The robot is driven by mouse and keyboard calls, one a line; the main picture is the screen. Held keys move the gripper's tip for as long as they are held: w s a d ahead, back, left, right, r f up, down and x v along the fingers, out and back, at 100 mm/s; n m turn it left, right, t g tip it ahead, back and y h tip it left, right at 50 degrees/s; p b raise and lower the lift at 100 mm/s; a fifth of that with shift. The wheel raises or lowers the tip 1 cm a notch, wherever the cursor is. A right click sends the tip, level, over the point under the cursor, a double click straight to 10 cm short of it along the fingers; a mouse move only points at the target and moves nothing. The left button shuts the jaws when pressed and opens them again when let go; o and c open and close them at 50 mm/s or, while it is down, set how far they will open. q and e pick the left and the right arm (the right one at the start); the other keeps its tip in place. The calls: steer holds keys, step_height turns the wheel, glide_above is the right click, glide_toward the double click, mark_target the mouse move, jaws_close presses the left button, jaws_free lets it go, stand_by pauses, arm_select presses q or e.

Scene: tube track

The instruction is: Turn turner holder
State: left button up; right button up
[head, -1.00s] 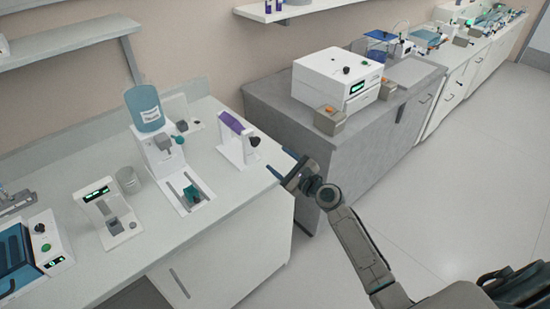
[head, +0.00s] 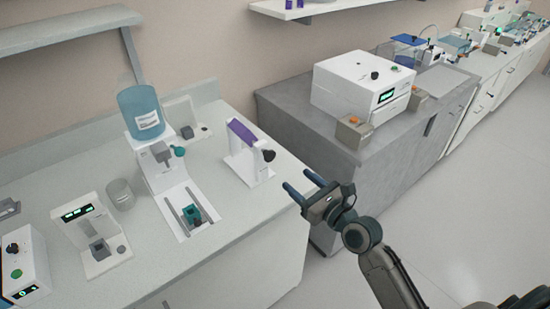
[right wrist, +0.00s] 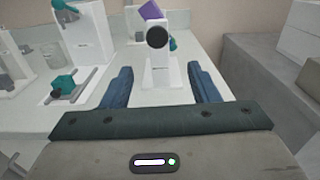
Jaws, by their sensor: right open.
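The turner holder (head: 239,160) is a white stand with a purple piece along its top and a dark round knob (head: 268,156) at its right end. It stands near the right end of the light bench. In the right wrist view the knob (right wrist: 157,37) faces me, centred beyond and between the fingers. My right gripper (head: 302,186) is open and empty at the bench's right edge, to the right of and nearer than the knob, apart from it. In the wrist view its two blue fingers (right wrist: 160,87) are spread wide. My left gripper is not in view.
A white device with a blue bottle (head: 143,108) stands left of the holder, with a teal block (head: 194,214) on its base. A beaker (head: 120,194) and a small display device (head: 90,228) are further left. A grey bench (head: 285,100) with a white box machine (head: 362,85) is to the right.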

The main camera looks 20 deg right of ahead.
glide_toward(271, 158)
steer(key=w, duration=0.2)
steer(key=x, duration=0.6)
steer(key=shift+a+p, duration=0.35)
steer(key=shift+p, duration=0.05)
steer(key=shift+c, duration=0.2)
steer(key=c, duration=0.9)
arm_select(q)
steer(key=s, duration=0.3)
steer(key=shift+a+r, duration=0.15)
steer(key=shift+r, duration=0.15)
